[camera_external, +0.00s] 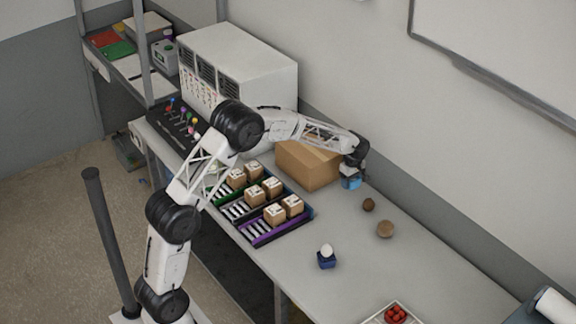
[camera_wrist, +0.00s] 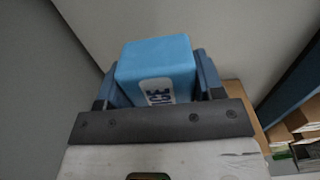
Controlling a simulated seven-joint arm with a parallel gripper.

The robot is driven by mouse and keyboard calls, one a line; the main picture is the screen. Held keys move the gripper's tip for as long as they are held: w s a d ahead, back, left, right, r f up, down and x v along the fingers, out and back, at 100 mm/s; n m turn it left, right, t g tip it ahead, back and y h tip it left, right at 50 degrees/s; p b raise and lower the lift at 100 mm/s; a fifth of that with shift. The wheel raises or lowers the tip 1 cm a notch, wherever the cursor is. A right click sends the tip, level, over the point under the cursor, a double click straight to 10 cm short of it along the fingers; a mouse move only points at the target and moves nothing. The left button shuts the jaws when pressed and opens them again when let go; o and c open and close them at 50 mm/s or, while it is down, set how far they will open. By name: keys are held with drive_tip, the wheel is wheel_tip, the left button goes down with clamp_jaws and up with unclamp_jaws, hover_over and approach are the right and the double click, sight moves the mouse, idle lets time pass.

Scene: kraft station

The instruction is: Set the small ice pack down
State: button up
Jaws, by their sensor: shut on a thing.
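The small ice pack (camera_wrist: 158,60) is a light blue block with a white label marked "ICE". It fills the space between the two jaws of my gripper (camera_wrist: 155,85) in the wrist view. In the external view the ice pack (camera_external: 350,183) shows below my gripper (camera_external: 353,172), at the right end of the large cardboard box and near the back wall. My gripper is shut on it. I cannot tell whether the ice pack touches the table or hangs just above it.
A large cardboard box (camera_external: 308,166) stands just left of my gripper. Two brown round things (camera_external: 385,229) (camera_external: 368,204) lie to the right. A blue holder with a white egg-like thing (camera_external: 326,257) stands in front. Trays with small boxes (camera_external: 262,232) lie left. The right table middle is largely clear.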

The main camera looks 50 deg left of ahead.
sight(350, 195)
drive_tip(key=shift+f, duration=2.5)
drive_tip(key=shift+f, duration=0.1)
drive_tip(key=o, duration=1)
wheel_tip(350, 195, up, 12)
drive_tip(key=shift+r, duration=0.1)
drive_tip(key=shift+r, duration=0.1)
